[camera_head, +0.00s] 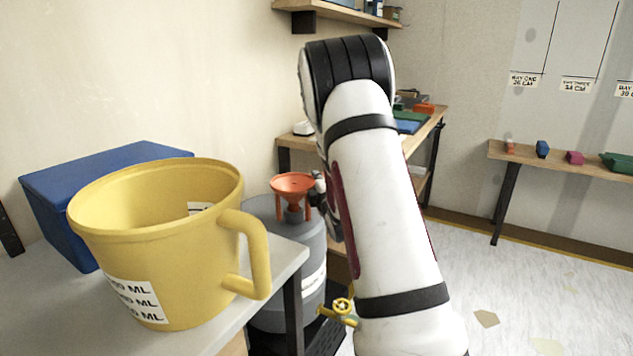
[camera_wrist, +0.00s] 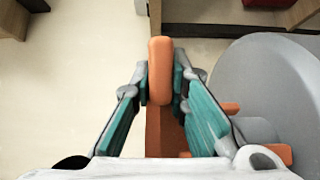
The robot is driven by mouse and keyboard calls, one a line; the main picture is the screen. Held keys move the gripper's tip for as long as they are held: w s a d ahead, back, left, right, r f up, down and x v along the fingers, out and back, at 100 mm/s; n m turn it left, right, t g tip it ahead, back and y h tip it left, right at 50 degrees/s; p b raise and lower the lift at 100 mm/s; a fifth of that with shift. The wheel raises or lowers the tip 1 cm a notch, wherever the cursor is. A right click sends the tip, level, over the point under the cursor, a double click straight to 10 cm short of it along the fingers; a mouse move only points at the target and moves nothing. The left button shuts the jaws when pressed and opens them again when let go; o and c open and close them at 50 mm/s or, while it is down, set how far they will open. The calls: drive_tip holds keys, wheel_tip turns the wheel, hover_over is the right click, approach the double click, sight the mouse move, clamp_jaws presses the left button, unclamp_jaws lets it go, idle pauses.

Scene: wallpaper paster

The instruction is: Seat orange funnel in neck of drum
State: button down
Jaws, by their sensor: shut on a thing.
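The orange funnel (camera_head: 293,182) is over the top of the grey drum (camera_head: 312,255), with its wide mouth upward. My gripper (camera_head: 318,190) is at the funnel's right side in the head view, partly hidden behind my arm. In the wrist view my gripper (camera_wrist: 161,85) is shut on an upright orange part of the funnel (camera_wrist: 160,60), between its teal pads. The drum's round grey top (camera_wrist: 265,75) lies to the right there. A short grey neck (camera_wrist: 258,130) shows beside orange pieces at lower right. I cannot tell whether the spout is in the neck.
A large yellow measuring jug (camera_head: 160,250) stands on the near table (camera_head: 215,335), beside a blue box (camera_head: 110,175). A yellow valve (camera_head: 342,306) sticks out low by the drum. A wooden workbench (camera_head: 432,122) stands behind. Floor at the right is open.

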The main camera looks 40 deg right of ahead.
drive_tip(key=shift+f+b, duration=0.4)
drive_tip(key=shift+b, duration=0.05)
drive_tip(key=c, duration=1.5)
unclamp_jaws()
drive_tip(key=shift+s, duration=0.1)
drive_tip(key=v, duration=1.2)
